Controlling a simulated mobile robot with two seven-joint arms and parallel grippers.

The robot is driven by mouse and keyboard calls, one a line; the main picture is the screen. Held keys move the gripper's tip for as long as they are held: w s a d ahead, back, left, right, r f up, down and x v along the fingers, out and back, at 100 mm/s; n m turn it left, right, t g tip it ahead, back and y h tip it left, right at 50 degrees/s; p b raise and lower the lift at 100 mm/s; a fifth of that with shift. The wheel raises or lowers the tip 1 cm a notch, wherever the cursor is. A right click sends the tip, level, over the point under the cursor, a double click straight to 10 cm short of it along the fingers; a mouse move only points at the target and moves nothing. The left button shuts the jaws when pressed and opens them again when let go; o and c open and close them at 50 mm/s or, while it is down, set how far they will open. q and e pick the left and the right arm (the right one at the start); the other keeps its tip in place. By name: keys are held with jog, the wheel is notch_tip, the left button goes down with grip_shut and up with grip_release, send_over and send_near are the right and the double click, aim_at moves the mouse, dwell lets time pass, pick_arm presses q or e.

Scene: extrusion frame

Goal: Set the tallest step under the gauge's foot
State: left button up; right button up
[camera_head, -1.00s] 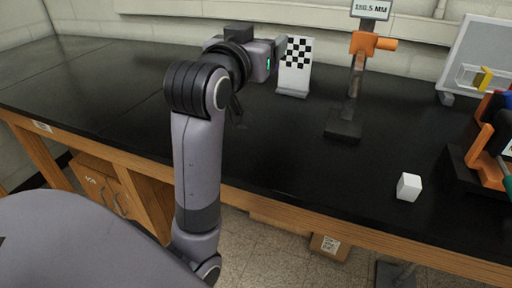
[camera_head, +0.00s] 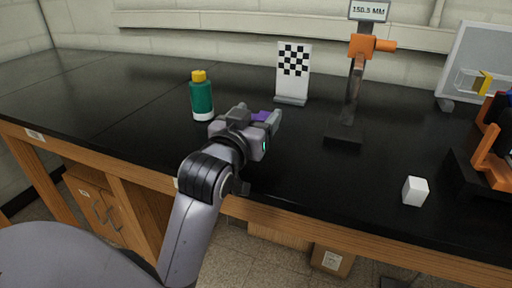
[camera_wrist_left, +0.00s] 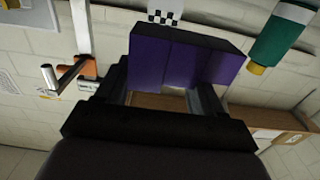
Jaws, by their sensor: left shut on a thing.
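The gauge (camera_head: 354,90) stands upright right of centre in the head view, with an orange slider, a display on top and a dark base (camera_head: 343,135) on the bench. Its orange part also shows at the left of the left wrist view (camera_wrist_left: 84,68). My left gripper (camera_head: 268,122) is shut on a purple block (camera_wrist_left: 175,55), left of the gauge and apart from it. The block shows several purple faces in the left wrist view; in the head view only a small purple patch (camera_head: 261,116) shows. My right gripper is not in view.
A green bottle with a yellow cap (camera_head: 201,96) stands left of my gripper. A checkered board (camera_head: 293,75) stands behind it. A white cube (camera_head: 415,191) lies near the front edge. Orange and black equipment (camera_head: 492,158) is at the right. The black bench (camera_head: 90,90) is clear at left.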

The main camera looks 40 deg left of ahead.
pick_arm(q)
jog(key=shift+f, duration=2.75)
jog(key=shift+f, duration=0.1)
jog(key=shift+f+b, duration=0.15)
jog(key=shift+b, duration=0.2)
jog(key=o, duration=1.1)
